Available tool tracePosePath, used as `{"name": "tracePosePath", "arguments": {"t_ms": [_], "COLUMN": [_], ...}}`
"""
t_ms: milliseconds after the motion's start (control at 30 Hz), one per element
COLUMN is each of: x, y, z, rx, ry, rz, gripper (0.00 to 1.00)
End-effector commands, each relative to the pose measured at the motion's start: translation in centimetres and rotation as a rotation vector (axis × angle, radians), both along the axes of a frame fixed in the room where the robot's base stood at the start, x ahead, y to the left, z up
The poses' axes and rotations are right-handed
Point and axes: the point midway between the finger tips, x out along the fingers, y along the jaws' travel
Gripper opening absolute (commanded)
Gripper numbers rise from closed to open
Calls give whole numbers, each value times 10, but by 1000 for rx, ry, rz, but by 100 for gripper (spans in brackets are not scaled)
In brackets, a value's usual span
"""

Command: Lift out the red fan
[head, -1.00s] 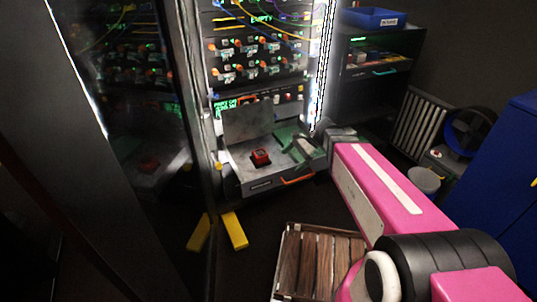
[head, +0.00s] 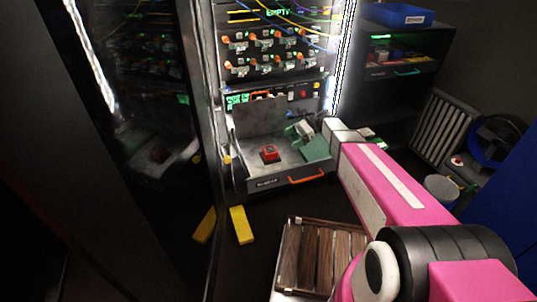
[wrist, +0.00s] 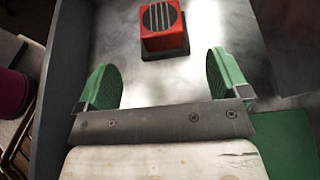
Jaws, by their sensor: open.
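The red fan (head: 269,153) is a small red block with a dark base on the grey metal tray (head: 245,172) of the rack. In the wrist view the red fan (wrist: 164,27) shows a dark striped round grille on top and sits just beyond my fingertips. My gripper (wrist: 163,75) has green finger pads spread apart, with nothing between them. In the head view my gripper (head: 304,132) is at the right part of the tray, right of the fan and apart from it.
A green pad (head: 317,149) lies at the tray's right side. The tray has raised side walls and an orange handle (head: 306,176) in front. Knobs and cables fill the rack above. A wooden crate (head: 318,257) stands on the floor.

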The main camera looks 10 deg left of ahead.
Motion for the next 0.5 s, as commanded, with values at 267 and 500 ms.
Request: {"name": "tracePosePath", "arguments": {"t_ms": [267, 500], "x": [-20, -28], "y": [29, 44], "z": [-14, -21], "rx": [-1, -1], "ry": [-1, -3], "rz": [2, 1], "gripper": [94, 94]}}
